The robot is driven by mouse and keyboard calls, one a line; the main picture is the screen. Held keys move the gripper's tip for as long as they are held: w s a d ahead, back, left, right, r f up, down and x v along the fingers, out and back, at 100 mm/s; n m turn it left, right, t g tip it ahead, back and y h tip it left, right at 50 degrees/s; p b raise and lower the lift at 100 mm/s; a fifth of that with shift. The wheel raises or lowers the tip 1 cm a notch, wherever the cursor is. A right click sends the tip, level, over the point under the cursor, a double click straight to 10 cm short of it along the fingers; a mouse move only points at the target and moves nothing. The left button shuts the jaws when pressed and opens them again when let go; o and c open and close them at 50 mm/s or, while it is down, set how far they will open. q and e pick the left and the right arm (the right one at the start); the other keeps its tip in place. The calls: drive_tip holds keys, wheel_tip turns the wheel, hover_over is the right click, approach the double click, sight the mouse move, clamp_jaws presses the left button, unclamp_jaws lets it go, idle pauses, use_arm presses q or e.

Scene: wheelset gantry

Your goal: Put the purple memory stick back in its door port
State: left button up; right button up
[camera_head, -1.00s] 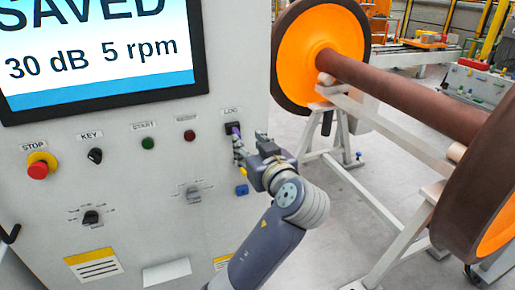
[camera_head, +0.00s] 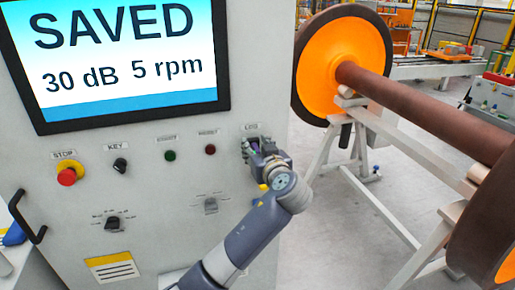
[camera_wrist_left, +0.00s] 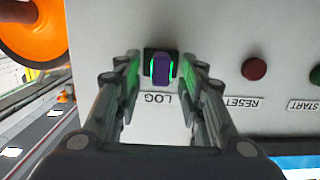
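The purple memory stick (camera_wrist_left: 162,70) sits in the dark LOG port (camera_wrist_left: 150,52) of the panel door, end towards the camera, with bright green strips on both sides of it. My left gripper (camera_wrist_left: 161,85) is in front of the port. Its two fingers stand on either side of the stick with a visible gap to each, so it is open. In the head view the left gripper (camera_head: 254,148) covers most of the port below the LOG label, and only a little purple shows between the fingers. How deep the stick sits is hard to tell. My right gripper is not in view.
The grey cabinet (camera_head: 75,190) carries a screen (camera_head: 125,60) reading SAVED, 30 dB, 5 rpm. A red stop button (camera_head: 68,176), key switch (camera_head: 120,164), green button (camera_head: 170,155) and red button (camera_head: 210,149) line the panel. A wheelset (camera_head: 430,115) on a stand is to the right.

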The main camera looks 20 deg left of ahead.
use_arm(q)
clamp_jaws()
drive_tip(key=shift+s+d+f, duration=0.1)
drive_tip(key=shift+s+d, duration=0.1)
drive_tip(key=shift+s, duration=0.05)
drive_tip(key=shift+s+d, duration=0.4)
drive_tip(key=shift+s, duration=0.15)
drive_tip(key=shift+s, duration=0.1)
drive_tip(key=shift+v, duration=1.2)
drive_tip(key=shift+f, duration=0.2)
drive_tip(key=shift+f, duration=0.1)
